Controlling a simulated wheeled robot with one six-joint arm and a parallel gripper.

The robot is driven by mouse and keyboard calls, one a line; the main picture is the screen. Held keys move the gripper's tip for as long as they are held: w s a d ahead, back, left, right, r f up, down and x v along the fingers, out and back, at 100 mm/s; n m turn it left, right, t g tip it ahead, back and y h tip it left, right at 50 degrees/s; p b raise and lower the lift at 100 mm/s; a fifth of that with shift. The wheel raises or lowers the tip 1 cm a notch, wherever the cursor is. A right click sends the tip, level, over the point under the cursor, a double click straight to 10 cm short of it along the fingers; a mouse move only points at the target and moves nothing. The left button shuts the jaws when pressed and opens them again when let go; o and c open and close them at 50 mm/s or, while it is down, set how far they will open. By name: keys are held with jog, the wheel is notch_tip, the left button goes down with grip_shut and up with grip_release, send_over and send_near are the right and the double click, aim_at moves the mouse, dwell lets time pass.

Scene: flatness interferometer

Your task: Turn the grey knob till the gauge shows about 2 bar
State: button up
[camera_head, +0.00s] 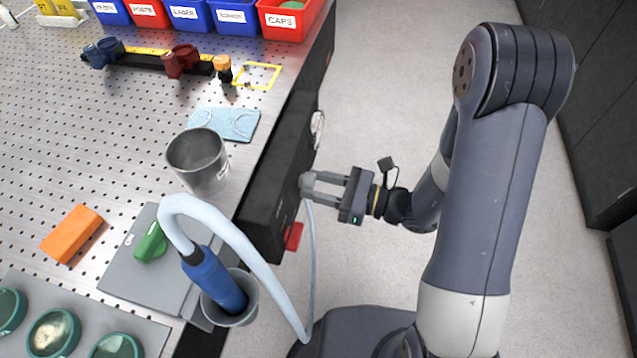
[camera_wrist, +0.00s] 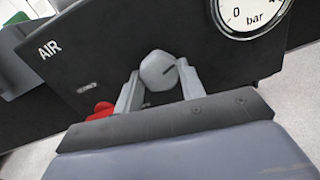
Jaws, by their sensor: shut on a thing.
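The grey knob (camera_wrist: 158,68) is on the black panel marked AIR, with a short dark mark on its right part. In the head view the knob (camera_head: 306,181) is seen from the side, partly behind the fingers. My gripper (camera_wrist: 159,78) has a finger on each side of the knob and is shut on it; it also reaches the panel in the head view (camera_head: 309,186). The gauge (camera_wrist: 252,14) is cut off by the top edge; "0" and "bar" show, but I see no needle. In the head view the gauge (camera_head: 317,130) is too edge-on to read.
A red part (camera_head: 293,236) sits low on the panel, below the knob. A pale hose (camera_head: 312,265) hangs close to my gripper. A grey cup (camera_head: 197,162) and a blue-handled tool (camera_head: 213,282) in a holder stand near the bench edge.

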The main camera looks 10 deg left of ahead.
jog(key=shift+r+m+p, duration=0.1)
jog(key=shift+m+p, duration=0.3)
jog(key=shift+p, duration=0.1)
jog(key=o, duration=1)
jog(key=shift+s+d, duration=0.25)
jog(key=shift+d, duration=1.55)
jog(key=shift+s+d, duration=0.25)
jog(key=shift+d, duration=1.55)
jog(key=shift+s+d, duration=0.25)
jog(key=shift+d, duration=1.55)
jog(key=shift+a, duration=0.1)
jog(key=a, duration=0.3)
jog(key=w+a, duration=0.1)
jog(key=a, duration=0.6)
jog(key=shift+w+a, duration=0.25)
jog(key=shift+a, duration=0.1)
jog(key=shift+b, duration=0.3)
jog(key=shift+d, duration=0.1)
